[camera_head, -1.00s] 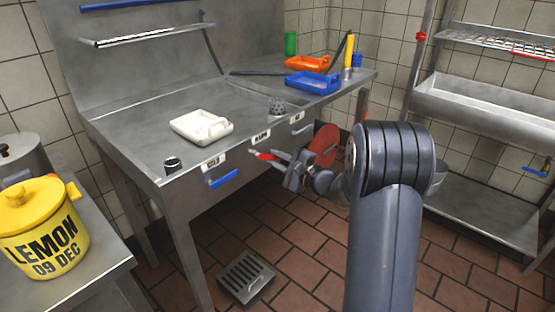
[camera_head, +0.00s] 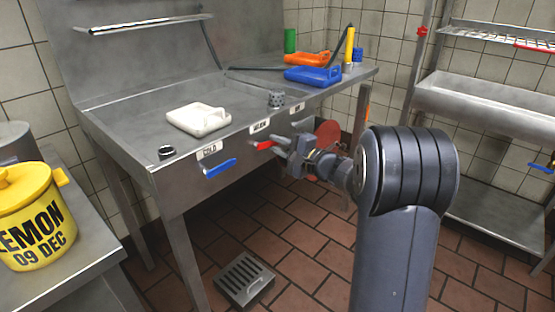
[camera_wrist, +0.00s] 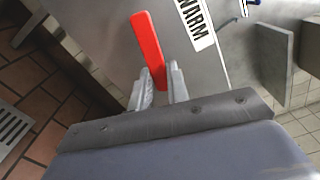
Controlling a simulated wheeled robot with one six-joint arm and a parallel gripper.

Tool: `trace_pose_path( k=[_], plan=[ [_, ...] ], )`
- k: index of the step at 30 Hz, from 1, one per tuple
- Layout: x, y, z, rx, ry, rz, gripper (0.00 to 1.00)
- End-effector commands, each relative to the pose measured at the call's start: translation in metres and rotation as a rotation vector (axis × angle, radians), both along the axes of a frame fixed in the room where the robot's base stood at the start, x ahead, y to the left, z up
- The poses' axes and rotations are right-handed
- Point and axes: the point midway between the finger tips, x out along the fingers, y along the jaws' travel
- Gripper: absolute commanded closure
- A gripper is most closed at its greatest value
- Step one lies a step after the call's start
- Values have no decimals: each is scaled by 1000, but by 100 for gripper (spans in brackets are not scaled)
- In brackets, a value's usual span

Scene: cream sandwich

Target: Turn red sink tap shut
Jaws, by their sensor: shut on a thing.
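The red sink tap (camera_head: 264,145) is a flat lever on the sink's front panel, just under the WARM label (camera_head: 260,126). In the wrist view the red lever (camera_wrist: 148,45) slants from the upper left down to the fingers. My gripper (camera_head: 279,146) is at the lever's right end. In the wrist view its two fingertips (camera_wrist: 160,78) are shut around the lever's lower end. The lever's far end stays bare. The pivot cannot be made out.
A blue tap lever (camera_head: 220,168) under the COLD label is to the left. Blue (camera_head: 313,76) and orange (camera_head: 306,58) trays stand on the right end. A yellow LEMON pot (camera_head: 27,220) is at lower left.

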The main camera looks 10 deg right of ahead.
Motion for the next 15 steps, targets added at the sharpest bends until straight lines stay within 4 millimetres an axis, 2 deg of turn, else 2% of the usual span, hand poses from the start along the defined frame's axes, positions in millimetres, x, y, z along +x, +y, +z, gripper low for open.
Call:
trace_pose_path(
  k=[1, 15],
  plan=[
    [0, 0, -5, -29, -23, 0, 100],
    [0, -1, 10, -185, -132, 1, 100]
  ],
)
